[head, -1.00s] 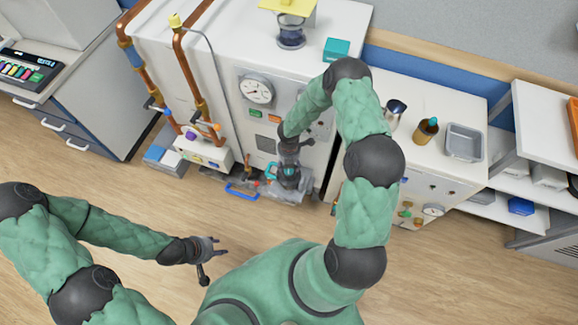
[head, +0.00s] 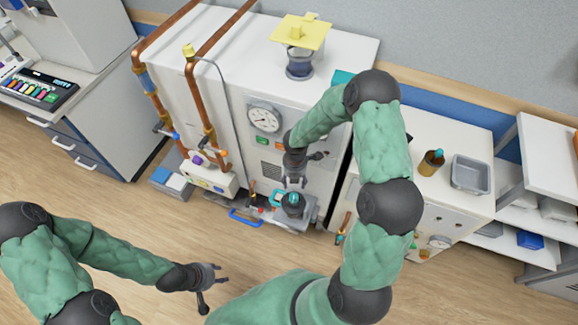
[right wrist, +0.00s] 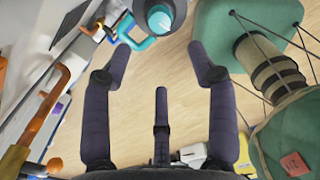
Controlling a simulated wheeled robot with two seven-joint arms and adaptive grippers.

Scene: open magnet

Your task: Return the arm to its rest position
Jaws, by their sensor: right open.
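My right gripper (head: 296,183) hangs in front of the white cabinet's face, with its arm bent over from the right. In the right wrist view its fingers (right wrist: 208,62) are spread apart with only floor between them. A dark grey device with a teal top (head: 292,204) stands low in front of the cabinet, just below the gripper in the head view. Its grey body and teal cap (right wrist: 158,18) also show beyond the fingertips. My left gripper (head: 220,277) is over bare floor at lower left, its fingers apart and empty.
The white cabinet (head: 320,150) carries a gauge (head: 264,118) and copper pipes (head: 205,95). A white bench (head: 470,205) with a grey tray (head: 471,174) stands to the right. Open wooden floor (head: 120,220) lies in front.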

